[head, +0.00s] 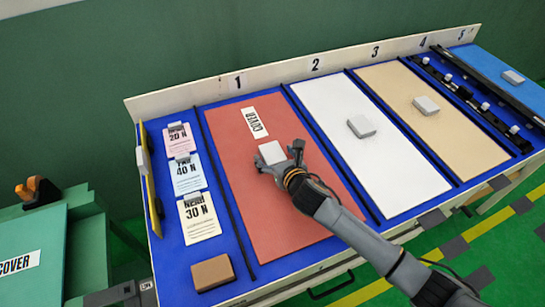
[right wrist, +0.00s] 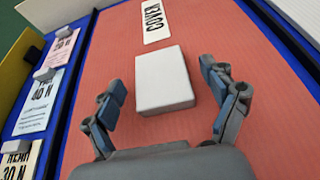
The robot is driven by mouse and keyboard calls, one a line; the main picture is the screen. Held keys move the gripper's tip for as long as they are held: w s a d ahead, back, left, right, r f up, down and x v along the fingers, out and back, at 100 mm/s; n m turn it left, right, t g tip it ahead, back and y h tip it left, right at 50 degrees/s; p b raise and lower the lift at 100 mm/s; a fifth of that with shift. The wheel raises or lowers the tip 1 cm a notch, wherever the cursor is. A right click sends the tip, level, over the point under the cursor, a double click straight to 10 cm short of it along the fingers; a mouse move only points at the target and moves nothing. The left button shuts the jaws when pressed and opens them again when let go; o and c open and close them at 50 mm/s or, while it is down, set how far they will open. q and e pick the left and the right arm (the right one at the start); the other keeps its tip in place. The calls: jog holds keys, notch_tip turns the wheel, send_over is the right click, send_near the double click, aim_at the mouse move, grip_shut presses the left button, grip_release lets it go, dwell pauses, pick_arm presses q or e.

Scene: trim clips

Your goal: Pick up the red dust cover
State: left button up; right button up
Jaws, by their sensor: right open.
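The red dust cover (head: 247,191) is a flat red panel lying in bay 1 of the blue workbench, with a white "COVER" label (head: 254,122) near its far end. A white block (head: 271,152) sits on the panel. In the right wrist view the red cover (right wrist: 225,50) fills most of the picture and the white block (right wrist: 164,81) stands between my fingers. My right gripper (head: 280,158) is open over the cover, its fingers (right wrist: 168,92) on either side of the block with gaps on both sides. My left gripper is not in view.
A white panel (head: 370,158) and a tan panel (head: 420,130), each with a block, lie in bays 2 and 3. Cards (head: 187,174) and a brown block (head: 212,272) lie left of the cover. A green "COVER" panel (head: 25,240) lies at lower left.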

jog(key=shift+x, duration=1.1)
jog(key=shift+s, duration=0.1)
jog(key=c, duration=1.5)
jog(key=shift+r, duration=0.15)
